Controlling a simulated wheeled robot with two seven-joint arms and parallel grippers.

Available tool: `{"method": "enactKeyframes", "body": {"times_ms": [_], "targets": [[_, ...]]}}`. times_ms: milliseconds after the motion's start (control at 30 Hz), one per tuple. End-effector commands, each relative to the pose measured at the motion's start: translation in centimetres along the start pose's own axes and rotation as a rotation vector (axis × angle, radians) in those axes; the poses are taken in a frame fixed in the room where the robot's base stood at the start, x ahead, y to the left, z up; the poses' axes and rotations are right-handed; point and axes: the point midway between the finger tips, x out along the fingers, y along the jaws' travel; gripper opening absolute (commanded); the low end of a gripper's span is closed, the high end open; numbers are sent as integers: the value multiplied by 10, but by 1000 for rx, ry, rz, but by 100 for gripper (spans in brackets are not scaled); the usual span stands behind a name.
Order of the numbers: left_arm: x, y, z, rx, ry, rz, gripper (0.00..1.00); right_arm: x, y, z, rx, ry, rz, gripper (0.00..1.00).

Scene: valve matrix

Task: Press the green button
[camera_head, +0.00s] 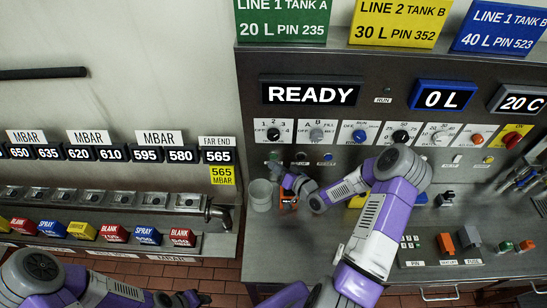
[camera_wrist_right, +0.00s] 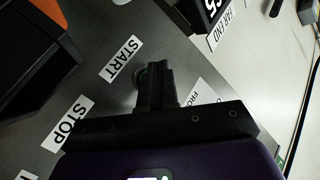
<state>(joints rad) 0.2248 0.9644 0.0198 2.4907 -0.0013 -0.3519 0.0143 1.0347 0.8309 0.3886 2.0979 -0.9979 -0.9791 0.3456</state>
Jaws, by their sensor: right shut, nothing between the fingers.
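The green button (camera_wrist_right: 143,73) shows in the wrist view as a small round piece beside the START label, partly hidden behind my fingers. My right gripper (camera_wrist_right: 158,72) is shut and empty, with its fingertips right at the button; I cannot tell whether they touch it. In the head view my right gripper (camera_head: 284,177) is small and dark, just below the left end of the control panel. A green button (camera_head: 275,156) shows there just above it. My left arm reaches in at the bottom left, and dark parts at its end are cut by the frame edge.
A STOP label (camera_wrist_right: 68,121) lies beside START in the wrist view, near an orange-edged dark box (camera_wrist_right: 35,40). In the head view a grey bucket (camera_head: 261,195) stands left of my right gripper. Another green button (camera_head: 505,246) sits on the desk at right.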

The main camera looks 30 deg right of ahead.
Motion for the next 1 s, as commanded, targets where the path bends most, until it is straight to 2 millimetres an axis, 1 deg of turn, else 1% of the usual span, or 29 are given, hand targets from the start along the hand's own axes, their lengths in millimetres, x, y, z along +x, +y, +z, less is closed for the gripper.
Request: {"method": "enactKeyframes", "body": {"times_ms": [700, 1000], "targets": [[0, 0, 0, 0, 0, 0, 43, 0, 0, 0, 0, 0, 0, 0], [6, -2, 0, 0, 0, 0, 43, 6, 5, -4, -1, 0, 0, 0]]}}
